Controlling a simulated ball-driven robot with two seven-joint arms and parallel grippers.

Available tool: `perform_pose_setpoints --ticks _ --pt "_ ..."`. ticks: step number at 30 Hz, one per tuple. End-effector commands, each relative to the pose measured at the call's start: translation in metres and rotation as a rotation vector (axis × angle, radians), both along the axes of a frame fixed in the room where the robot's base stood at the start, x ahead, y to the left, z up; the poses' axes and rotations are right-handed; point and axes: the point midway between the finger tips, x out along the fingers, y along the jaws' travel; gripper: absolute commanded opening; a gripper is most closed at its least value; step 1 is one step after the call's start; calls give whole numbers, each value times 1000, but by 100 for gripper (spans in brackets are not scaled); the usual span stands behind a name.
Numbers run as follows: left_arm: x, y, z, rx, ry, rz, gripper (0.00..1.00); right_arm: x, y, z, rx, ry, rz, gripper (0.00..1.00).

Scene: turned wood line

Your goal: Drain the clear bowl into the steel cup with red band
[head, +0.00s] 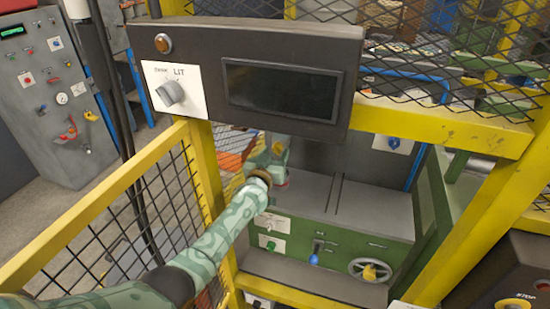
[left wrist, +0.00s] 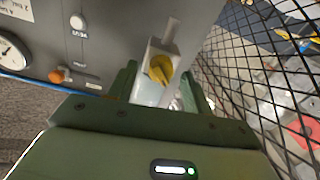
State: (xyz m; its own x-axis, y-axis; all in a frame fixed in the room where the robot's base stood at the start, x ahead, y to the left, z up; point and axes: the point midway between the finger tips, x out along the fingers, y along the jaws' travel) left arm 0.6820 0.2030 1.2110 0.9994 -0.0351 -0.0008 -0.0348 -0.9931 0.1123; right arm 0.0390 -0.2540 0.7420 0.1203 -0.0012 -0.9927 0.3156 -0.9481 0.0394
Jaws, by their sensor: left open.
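My left arm reaches through the yellow frame to the grey and green machine. Its gripper (head: 272,165) is near the machine's upper left, partly hidden behind the wrist. In the left wrist view the open fingers (left wrist: 160,90) stand on either side of a pale grey housing with a yellow knob (left wrist: 160,68). I cannot tell whether they touch it. A small reddish patch shows by the gripper in the head view, too small to name. I cannot make out the clear bowl or the steel cup with red band in either view. My right gripper is not in view.
A dark display box (head: 250,80) with a dial hangs above the arm. A yellow mesh fence (head: 120,215) stands at left, and a yellow post (head: 500,215) at right. The machine front (head: 320,250) carries a blue-knobbed lever and a handwheel. Its grey top (head: 350,205) is clear.

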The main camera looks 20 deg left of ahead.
Motion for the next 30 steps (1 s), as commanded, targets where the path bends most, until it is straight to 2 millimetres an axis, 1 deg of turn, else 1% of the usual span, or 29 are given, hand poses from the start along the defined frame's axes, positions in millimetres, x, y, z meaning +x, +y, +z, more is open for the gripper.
perform_pose_setpoints --ticks 1,3,11,14,15,16,23,30 --pt "4 0 -1 1 0 0 50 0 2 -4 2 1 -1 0" --pt "7 0 0 1 -1 1 50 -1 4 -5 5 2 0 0" --pt "8 1 1 1 0 1 50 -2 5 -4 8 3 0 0" --pt "8 1 1 1 0 1 25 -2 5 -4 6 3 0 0" --pt "8 0 1 1 0 1 14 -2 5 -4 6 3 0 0" --pt "8 0 1 1 0 1 6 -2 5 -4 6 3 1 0" --pt "8 0 1 7 0 1 6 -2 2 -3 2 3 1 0" --pt "8 0 2 83 -3 1 6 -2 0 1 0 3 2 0"
